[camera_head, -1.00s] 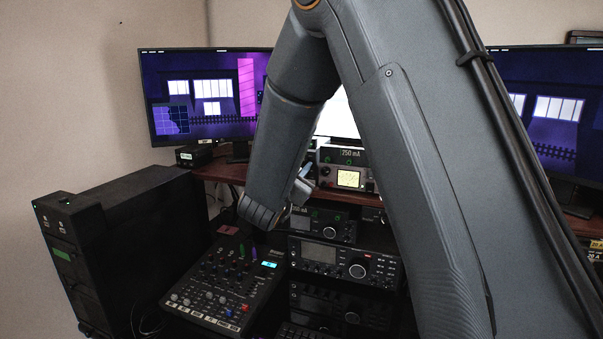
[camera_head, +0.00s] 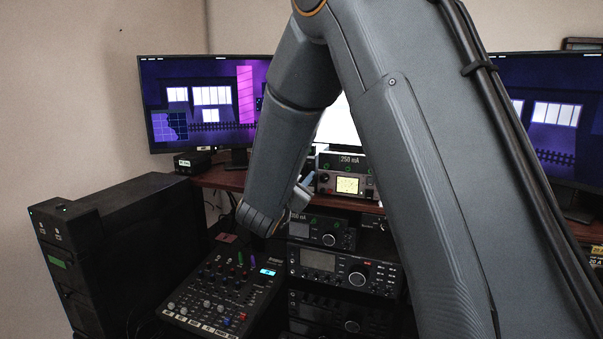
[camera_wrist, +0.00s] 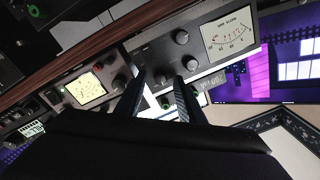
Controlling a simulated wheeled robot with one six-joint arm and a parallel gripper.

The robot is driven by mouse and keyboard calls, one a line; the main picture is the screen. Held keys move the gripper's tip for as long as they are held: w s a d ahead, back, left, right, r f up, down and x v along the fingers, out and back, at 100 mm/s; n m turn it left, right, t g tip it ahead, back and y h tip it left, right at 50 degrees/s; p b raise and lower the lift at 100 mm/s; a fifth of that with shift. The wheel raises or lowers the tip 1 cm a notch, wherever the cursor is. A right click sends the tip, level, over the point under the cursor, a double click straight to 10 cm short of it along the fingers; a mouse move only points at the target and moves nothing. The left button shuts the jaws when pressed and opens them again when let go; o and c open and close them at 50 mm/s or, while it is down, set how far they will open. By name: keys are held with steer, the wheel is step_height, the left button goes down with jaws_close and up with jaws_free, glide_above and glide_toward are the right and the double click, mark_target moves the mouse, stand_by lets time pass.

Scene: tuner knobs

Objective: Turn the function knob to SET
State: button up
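In the wrist view a grey tuner-like unit (camera_wrist: 153,49) with a large white meter (camera_wrist: 228,32) carries several dark round knobs. One knob (camera_wrist: 182,37) sits beside the meter, another (camera_wrist: 190,63) is lower, and a small one (camera_wrist: 160,78) lies near my fingertips. I cannot read which is the function knob, or its SET mark. My gripper (camera_wrist: 159,82) is open, its two dark fingers apart on either side of the small knob in the picture. Contact cannot be told. In the head view my gripper (camera_head: 302,192) is small and partly hidden by my arm.
A unit with a lit yellow meter (camera_head: 347,185) stands on the brown shelf (camera_head: 222,179); it also shows in the wrist view (camera_wrist: 87,89). Stacked radios (camera_head: 345,268) and a mixer (camera_head: 220,290) lie below. A black tower (camera_head: 130,235) stands left, a monitor (camera_head: 200,100) behind.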

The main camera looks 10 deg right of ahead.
steer(key=shift+a, duration=0.1)
steer(key=b+v, duration=0.2)
steer(key=v, duration=0.5)
steer(key=shift+s, duration=0.4)
steer(key=shift+a, duration=0.1)
steer(key=s+a+f+n+g+y, duration=0.1)
steer(key=s+f+n+g+y, duration=0.1)
steer(key=f+n+y, duration=0.4)
steer(key=s+a+f+n+g+y, duration=0.1)
steer(key=s+f+n+g+y, duration=0.15)
steer(key=f, duration=0.55)
steer(key=s+d+f+n+g, duration=0.1)
steer(key=s+d+f+g, duration=0.1)
steer(key=s, duration=0.6)
steer(key=s+d+f+n+g+y, duration=0.1)
steer(key=s+f+g, duration=0.3)
steer(key=s, duration=0.4)
steer(key=s+d+f+n+g, duration=0.2)
steer(key=s+d+f+g, duration=0.1)
steer(key=s, duration=0.4)
steer(key=shift+s+d+g, duration=0.25)
steer(key=shift+s+g, duration=0.15)
steer(key=shift+g, duration=0.25)
steer(key=shift+n, duration=0.25)
steer(key=shift+c, duration=0.5)
